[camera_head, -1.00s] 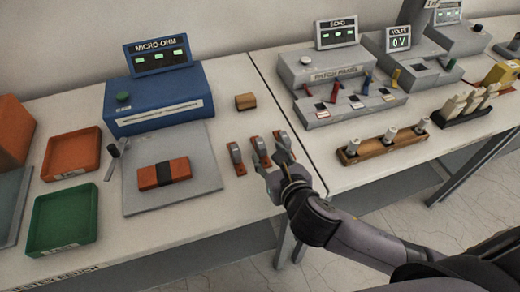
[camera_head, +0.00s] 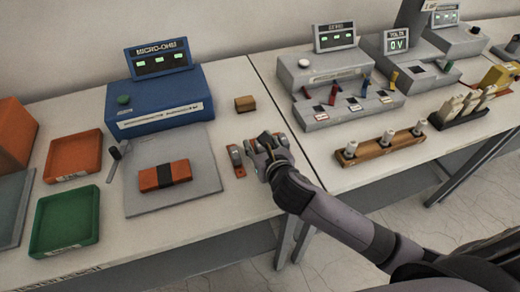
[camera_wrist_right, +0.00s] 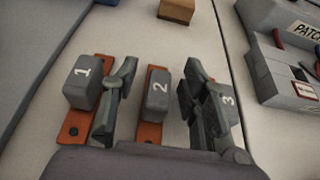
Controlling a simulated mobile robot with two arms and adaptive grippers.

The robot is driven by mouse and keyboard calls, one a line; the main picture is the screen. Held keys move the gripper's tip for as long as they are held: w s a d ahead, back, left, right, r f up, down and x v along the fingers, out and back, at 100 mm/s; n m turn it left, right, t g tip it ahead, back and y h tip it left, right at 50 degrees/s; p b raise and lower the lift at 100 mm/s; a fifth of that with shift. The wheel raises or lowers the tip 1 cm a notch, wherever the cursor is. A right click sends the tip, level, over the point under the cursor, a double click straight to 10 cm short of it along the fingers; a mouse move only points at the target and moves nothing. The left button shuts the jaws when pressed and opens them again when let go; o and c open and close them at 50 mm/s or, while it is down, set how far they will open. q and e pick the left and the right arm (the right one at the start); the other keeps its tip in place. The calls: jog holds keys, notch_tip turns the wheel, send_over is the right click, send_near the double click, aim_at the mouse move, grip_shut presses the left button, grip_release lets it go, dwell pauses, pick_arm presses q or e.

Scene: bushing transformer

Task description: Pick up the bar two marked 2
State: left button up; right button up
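In the right wrist view, bar two (camera_wrist_right: 158,100), a copper bar with a grey block marked 2, lies between the two fingers of my right gripper (camera_wrist_right: 155,98). The gripper is open, with one finger on each side of the block and gaps showing. Bar one (camera_wrist_right: 83,85), marked 1, is to the left of the left finger. Bar three (camera_wrist_right: 228,100), marked 3, is partly hidden behind the right finger. In the head view my right gripper (camera_head: 262,145) covers bars two and three, while bar one (camera_head: 236,160) shows to its left. My left gripper is not in view.
A blue micro-ohm meter (camera_head: 158,95) stands behind a grey plate (camera_head: 205,180) with an orange block (camera_head: 165,175). Red (camera_head: 73,155) and green (camera_head: 65,220) trays are at left. A small brown block (camera_head: 245,103) lies behind the bars. A wooden rack (camera_head: 380,148) is at right.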

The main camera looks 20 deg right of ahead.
grip_shut()
jog(key=shift+r, duration=0.15)
dwell(0.5)
